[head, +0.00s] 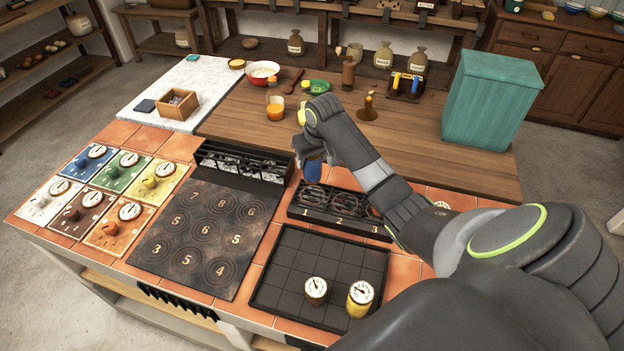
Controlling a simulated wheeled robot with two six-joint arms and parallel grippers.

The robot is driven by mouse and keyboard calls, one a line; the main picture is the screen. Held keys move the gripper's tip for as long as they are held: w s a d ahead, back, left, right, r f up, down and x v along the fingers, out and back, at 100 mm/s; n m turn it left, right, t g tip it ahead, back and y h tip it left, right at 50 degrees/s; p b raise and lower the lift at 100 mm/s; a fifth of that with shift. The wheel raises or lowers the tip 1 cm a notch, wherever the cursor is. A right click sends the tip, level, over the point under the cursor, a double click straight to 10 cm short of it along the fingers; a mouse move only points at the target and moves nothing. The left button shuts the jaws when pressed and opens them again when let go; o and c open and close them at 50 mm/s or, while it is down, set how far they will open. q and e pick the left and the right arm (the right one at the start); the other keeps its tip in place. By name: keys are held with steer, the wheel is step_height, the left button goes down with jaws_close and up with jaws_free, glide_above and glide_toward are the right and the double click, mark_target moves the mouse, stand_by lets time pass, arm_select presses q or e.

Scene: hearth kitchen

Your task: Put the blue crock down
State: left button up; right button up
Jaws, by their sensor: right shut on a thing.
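My right gripper (312,152) comes in from the right and points down, mostly hidden behind its own wrist. It is shut on the blue crock (313,172), of which only a small part shows. The crock is above or at the back edge of the black rack (338,222) with places marked 1, 2 and 3, near place 1. I cannot tell whether it touches anything. My left gripper is not in view.
A black gridded tray (283,270) in front holds a dark dial-topped pot (316,290) and a yellow one (360,297). A dark numbered hob plate (195,236) and coloured dial panels (125,187) lie left. A teal box (490,97) stands at the back right.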

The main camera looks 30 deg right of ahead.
mark_target(317, 156)
steer(key=shift+f+p, duration=0.45)
steer(key=shift+f, duration=2.95)
steer(key=shift+f, duration=0.15)
steer(key=o, duration=1.2)
steer(key=shift+o, duration=0.2)
steer(key=b+v, duration=0.1)
steer(key=v, duration=1.1)
